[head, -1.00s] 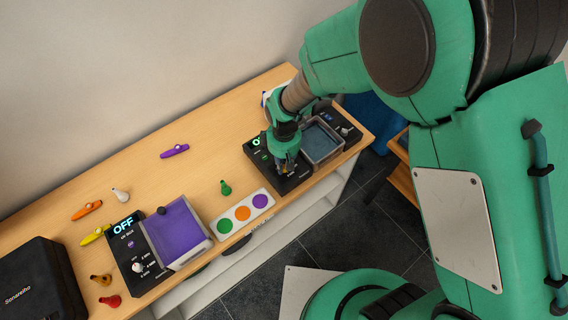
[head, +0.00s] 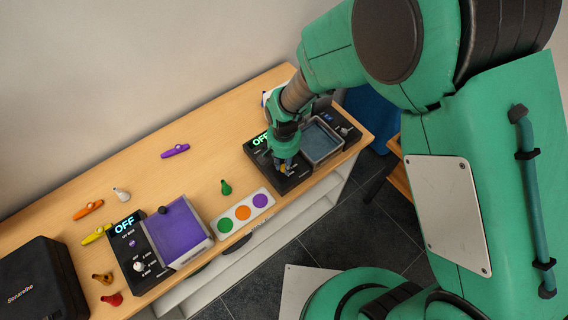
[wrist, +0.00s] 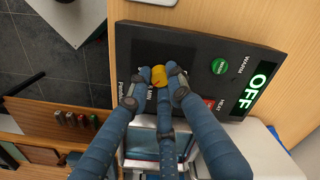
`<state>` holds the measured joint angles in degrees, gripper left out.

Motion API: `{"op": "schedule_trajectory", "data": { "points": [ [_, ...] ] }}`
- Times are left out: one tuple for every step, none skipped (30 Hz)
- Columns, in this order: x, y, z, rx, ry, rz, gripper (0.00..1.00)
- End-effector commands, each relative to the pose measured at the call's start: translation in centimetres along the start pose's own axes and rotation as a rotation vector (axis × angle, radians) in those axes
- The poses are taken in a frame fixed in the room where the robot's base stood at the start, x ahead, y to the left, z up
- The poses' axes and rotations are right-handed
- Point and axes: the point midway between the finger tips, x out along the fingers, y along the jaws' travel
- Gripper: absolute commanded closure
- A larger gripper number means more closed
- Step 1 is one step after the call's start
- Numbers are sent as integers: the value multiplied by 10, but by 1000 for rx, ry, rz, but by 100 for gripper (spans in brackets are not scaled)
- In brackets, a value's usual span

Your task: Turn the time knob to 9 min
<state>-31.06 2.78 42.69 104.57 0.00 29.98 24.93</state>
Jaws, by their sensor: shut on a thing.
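The yellow-orange time knob (wrist: 158,76) is on a black control panel (wrist: 205,50), between my gripper's blue fingertips in the wrist view. My gripper (wrist: 160,82) is shut on it. The fingers hide part of the knob and its scale, so I cannot tell which minute mark it points to. The panel's display (wrist: 258,86) reads OFF. A green WARM button (wrist: 219,66) and a partly hidden red HEAT button (wrist: 209,103) are on the panel. In the head view my gripper (head: 284,161) is over the panel (head: 290,187).
A water-filled bath (head: 320,142) adjoins the panel on the right. A second device with a purple lid (head: 178,232) stands to the left, its display also reading OFF. A white plate with three coloured discs (head: 225,227) lies between them. Several small whistle-like items and a black case (head: 40,285) lie further left.

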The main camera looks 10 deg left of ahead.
Motion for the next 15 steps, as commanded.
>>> {"op": "schedule_trajectory", "data": {
  "points": [
    [0, 0, 0, 43, -1, 0, 100],
    [0, 0, 0, 72, -1, 0, 100],
    [0, 0, 0, 110, -1, 0, 100],
    [0, 0, 0, 138, -1, 0, 100],
    [0, 0, 0, 166, -1, 0, 100],
    [0, 0, 0, 205, -1, 0, 100],
    [0, 0, 0, 233, -1, 0, 100],
    [0, 0, 0, 261, -1, 0, 100],
    [0, 0, 0, 298, -1, 0, 100],
    [0, 0, 0, 325, -1, 0, 100],
    [0, 0, 0, 351, -1, 0, 100],
    [0, 0, 0, 385, -1, 0, 100],
    [0, 0, 0, 410, -1, 0, 100],
    [0, 0, 0, 434, -1, 0, 100],
    [0, 0, 0, 463, -1, 0, 100]
  ]
}}
